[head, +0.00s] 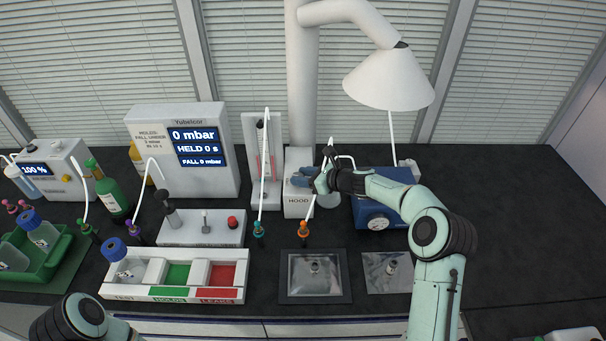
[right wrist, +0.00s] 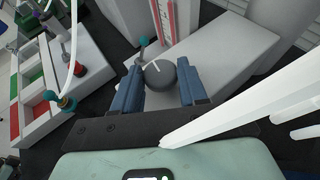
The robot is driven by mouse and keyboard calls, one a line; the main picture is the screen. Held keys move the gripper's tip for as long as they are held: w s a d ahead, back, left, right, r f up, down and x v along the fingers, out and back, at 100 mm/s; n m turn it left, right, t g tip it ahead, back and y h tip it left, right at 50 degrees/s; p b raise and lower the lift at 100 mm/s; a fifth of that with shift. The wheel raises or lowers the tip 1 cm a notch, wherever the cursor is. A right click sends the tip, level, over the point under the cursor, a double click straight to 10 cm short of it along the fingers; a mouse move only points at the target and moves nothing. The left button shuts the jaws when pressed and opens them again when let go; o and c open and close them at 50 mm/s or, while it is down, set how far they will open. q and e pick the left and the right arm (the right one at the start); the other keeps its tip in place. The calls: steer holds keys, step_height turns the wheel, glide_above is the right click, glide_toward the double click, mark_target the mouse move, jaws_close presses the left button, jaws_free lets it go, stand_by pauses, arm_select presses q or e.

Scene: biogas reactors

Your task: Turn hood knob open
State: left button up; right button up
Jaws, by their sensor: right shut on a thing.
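The hood control box (head: 297,209) is a white block marked HOOD, at the middle back of the bench. Its knob (right wrist: 161,74) is dark grey and round with a white pointer line, and shows in the right wrist view. My right gripper (head: 307,178) is at the top of the box, and its blue fingers are on either side of the knob in the right wrist view (right wrist: 161,85), shut on it. The knob is mostly hidden by the gripper in the head view. Only part of my left arm shows at the lower left; its gripper is out of view.
The white hood (head: 390,82) hangs above right. A blue device (head: 372,212) stands close right of the box, a tube stand (head: 250,160) close left. White tubes (right wrist: 230,105) cross near my right gripper. The bench at far right is clear.

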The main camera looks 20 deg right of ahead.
steer(key=shift+r, duration=0.1)
steer(key=o, duration=1)
steer(key=shift+s+d, duration=0.25)
steer(key=shift+d, duration=0.05)
arm_select(q)
steer(key=shift+g, duration=0.3)
steer(key=shift+s+f+b, duration=1.25)
steer(key=shift+s+f, duration=0.35)
steer(key=shift+s, duration=0.25)
arm_select(e)
steer(key=shift+v, duration=6.35)
steer(key=shift+w+r, duration=0.1)
steer(key=shift+r, duration=0.1)
steer(key=shift+a, duration=0.1)
